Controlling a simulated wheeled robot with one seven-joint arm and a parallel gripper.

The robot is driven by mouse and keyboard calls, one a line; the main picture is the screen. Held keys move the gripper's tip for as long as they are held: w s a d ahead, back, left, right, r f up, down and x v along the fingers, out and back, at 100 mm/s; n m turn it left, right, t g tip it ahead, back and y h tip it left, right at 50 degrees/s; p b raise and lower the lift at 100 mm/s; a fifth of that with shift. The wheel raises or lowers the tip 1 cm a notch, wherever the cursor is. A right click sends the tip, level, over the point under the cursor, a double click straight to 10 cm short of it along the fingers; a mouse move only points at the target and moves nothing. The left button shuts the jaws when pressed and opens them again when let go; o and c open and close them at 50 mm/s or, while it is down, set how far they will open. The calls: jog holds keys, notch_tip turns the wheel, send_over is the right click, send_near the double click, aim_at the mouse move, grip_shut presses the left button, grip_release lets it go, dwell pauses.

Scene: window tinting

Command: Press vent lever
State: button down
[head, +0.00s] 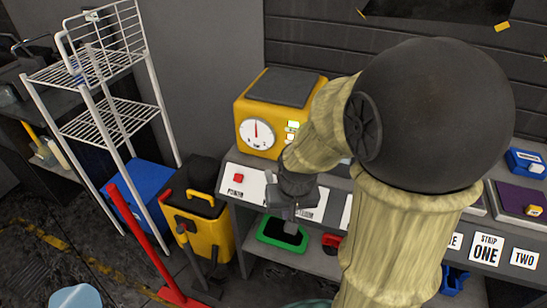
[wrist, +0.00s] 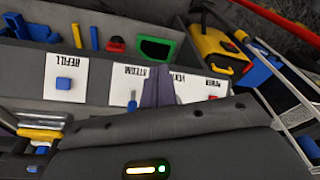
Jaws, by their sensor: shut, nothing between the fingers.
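The vent panel (wrist: 187,90) is a white plate with its label partly covered, between the steam and power panels in the wrist view. The lever itself does not show; my fingers hide that part of the plate. My gripper (wrist: 158,88) is shut and empty, with its dark fingers in front of the vent panel's left side. In the head view my gripper (head: 290,222) points down at the front of the bench, right of the power panel (head: 235,186). I cannot tell whether it touches anything.
A yellow gauge machine (head: 258,135) stands on the bench above. A green bin (head: 272,239) sits on the shelf below. A yellow bucket (head: 207,230) stands left.

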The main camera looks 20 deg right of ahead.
jog(key=w+d+r+m+p, duration=0.1)
jog(key=w+r+m+p, duration=0.1)
jog(key=w+r+p, duration=0.2)
jog(key=w+d+r+m+g+p, duration=0.1)
jog(key=w+r+m+p, duration=0.2)
jog(key=w, duration=0.5)
jog(key=w+d+r+m+p, duration=0.1)
jog(key=w+r+m+p, duration=0.1)
jog(key=w+r+p, duration=0.2)
jog(key=shift+w+d+r+m+p, duration=0.15)
jog(key=shift+w+r+m+p, duration=0.05)
jog(key=shift+w+p, duration=0.4)
jog(key=shift+w+d+r+m+p, duration=0.1)
jog(key=shift+w+r+m+p, duration=0.1)
jog(key=shift+w+p, duration=0.35)
jog(key=shift+s+f, duration=0.1)
jog(key=p, duration=0.3)
send_over(270, 180)
jog(key=w+d, duration=0.4)
jog(key=w, duration=0.1)
notch_tip(270, 180, down, 9)
jog(key=s+a+f, duration=0.1)
jog(key=s+a+f+p, duration=0.1)
jog(key=shift+s+a, duration=0.25)
jog(key=shift+s, duration=0.05)
jog(key=shift+w, duration=0.1)
